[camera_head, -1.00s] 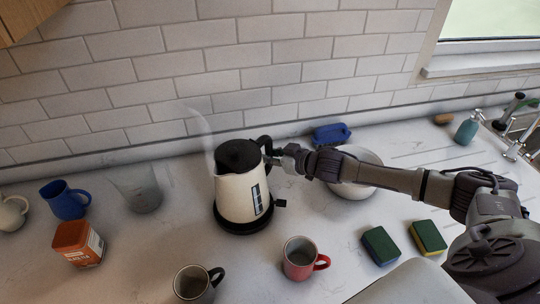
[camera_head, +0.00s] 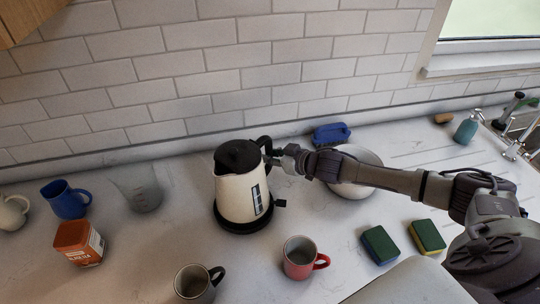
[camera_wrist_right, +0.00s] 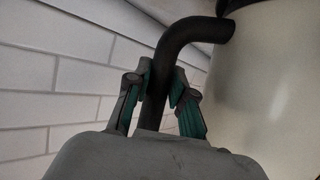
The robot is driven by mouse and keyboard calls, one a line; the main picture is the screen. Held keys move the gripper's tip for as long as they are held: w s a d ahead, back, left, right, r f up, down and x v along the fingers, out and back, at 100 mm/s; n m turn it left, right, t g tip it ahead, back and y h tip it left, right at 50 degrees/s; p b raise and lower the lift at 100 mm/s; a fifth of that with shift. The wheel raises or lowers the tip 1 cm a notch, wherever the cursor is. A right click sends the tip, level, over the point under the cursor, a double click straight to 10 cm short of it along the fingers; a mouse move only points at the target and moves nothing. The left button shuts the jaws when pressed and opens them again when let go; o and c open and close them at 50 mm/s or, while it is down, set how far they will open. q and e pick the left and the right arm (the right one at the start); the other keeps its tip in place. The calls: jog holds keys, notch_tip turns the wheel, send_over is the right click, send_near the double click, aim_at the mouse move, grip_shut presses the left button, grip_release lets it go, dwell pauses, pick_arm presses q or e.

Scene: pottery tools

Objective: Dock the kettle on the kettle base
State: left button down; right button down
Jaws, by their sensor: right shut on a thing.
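The cream kettle (camera_head: 238,192) with a black lid stands upright over the black kettle base (camera_head: 235,228) in the middle of the counter. In the head view its bottom meets the base, with no clear gap. My right gripper (camera_head: 273,158) is at the black handle (camera_head: 264,144) on the kettle's right side. In the right wrist view the gripper (camera_wrist_right: 157,92) is shut on the handle (camera_wrist_right: 190,32), with a finger on each side of it. The kettle's body (camera_wrist_right: 275,90) fills the right of that view. My left gripper is not in view.
A red mug (camera_head: 298,262) and a dark mug (camera_head: 193,285) stand in front. A glass jug (camera_head: 143,192), blue mug (camera_head: 64,201) and orange tin (camera_head: 78,244) are left. A white bowl (camera_head: 352,188) sits behind my right arm. Two sponges (camera_head: 380,246) (camera_head: 427,237) lie right.

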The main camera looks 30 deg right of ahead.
jog(key=shift+w+r+p, duration=0.1)
jog(key=shift+r+p, duration=0.2)
jog(key=shift+f+b, duration=0.4)
jog(key=shift+f, duration=0.2)
dwell(0.6)
jog(key=c, duration=1.3)
grip_release()
jog(key=shift+s+f, duration=0.25)
jog(key=shift+f, duration=0.1)
jog(key=p+v, duration=0.5)
jog(key=v, duration=0.6)
jog(key=shift+r+p, duration=0.1)
jog(key=shift+p, duration=0.2)
